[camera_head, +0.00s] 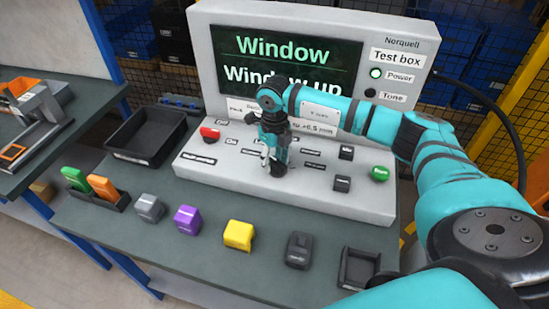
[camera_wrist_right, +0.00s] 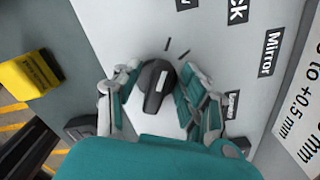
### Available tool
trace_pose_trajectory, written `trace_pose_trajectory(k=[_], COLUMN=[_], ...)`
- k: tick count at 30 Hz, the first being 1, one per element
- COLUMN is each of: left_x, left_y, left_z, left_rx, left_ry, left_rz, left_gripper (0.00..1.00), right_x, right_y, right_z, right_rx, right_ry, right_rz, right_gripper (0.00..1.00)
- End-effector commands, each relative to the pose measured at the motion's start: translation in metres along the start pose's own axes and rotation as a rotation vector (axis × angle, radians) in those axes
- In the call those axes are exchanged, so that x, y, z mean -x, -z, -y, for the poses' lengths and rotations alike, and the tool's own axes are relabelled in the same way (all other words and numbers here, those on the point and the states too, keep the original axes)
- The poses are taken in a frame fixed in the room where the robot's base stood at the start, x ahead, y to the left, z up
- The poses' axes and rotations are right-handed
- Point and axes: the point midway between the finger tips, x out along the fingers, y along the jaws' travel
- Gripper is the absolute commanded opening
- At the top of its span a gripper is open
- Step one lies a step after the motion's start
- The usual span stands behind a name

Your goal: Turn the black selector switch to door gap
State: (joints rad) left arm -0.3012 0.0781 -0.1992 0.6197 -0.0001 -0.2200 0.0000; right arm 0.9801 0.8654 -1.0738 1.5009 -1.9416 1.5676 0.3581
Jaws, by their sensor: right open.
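The black selector switch (camera_wrist_right: 153,92) shows in the right wrist view as a round black knob with a raised grip bar and a white mark. It sits on the light grey panel of the test box, near short dark tick marks. My right gripper (camera_wrist_right: 158,98) is open, with one finger on each side of the knob; I cannot tell whether either touches it. In the head view my right gripper (camera_head: 268,158) points down over the middle of the test box (camera_head: 330,195) panel and hides most of the switch. The screen (camera_head: 285,62) reads "Window" and "Window up". My left gripper is not in view.
A red button (camera_head: 210,133), a green button (camera_head: 380,174) and black buttons sit on the panel. Grey, purple (camera_head: 187,220) and yellow (camera_head: 239,235) blocks stand along the table front. A black tray (camera_head: 147,135) is at the left, a small one (camera_head: 357,268) at front right.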

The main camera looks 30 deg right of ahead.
Motion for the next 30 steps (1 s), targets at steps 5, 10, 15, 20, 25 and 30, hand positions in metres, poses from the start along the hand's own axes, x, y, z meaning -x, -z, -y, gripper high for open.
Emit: trace_pose_trajectory(k=[5, 10, 15, 20, 25, 30], left_x=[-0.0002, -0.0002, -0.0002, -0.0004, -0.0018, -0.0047], left_y=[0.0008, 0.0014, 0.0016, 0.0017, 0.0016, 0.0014], left_z=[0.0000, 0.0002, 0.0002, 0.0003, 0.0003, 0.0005], left_rx=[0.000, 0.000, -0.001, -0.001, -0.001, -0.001], left_ry=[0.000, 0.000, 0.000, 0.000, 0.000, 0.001], left_rz=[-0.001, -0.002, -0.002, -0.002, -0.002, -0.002], left_gripper=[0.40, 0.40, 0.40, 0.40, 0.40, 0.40], right_x=[-0.0001, 0.0001, 0.0003, 0.0003, 0.0000, -0.0005], right_y=[0.0001, 0.0002, 0.0002, 0.0002, 0.0003, 0.0006], right_z=[0.0000, 0.0000, 0.0001, 0.0002, 0.0009, 0.0022], right_rx=[0.000, 0.000, 0.000, -0.005, -0.043, -0.133], right_ry=[0.000, 0.000, 0.000, 0.000, 0.000, 0.001], right_rz=[-0.001, -0.001, -0.001, -0.001, -0.001, -0.002], right_gripper=[0.34, 0.12, 0.00, 0.00, 0.00, 0.00])
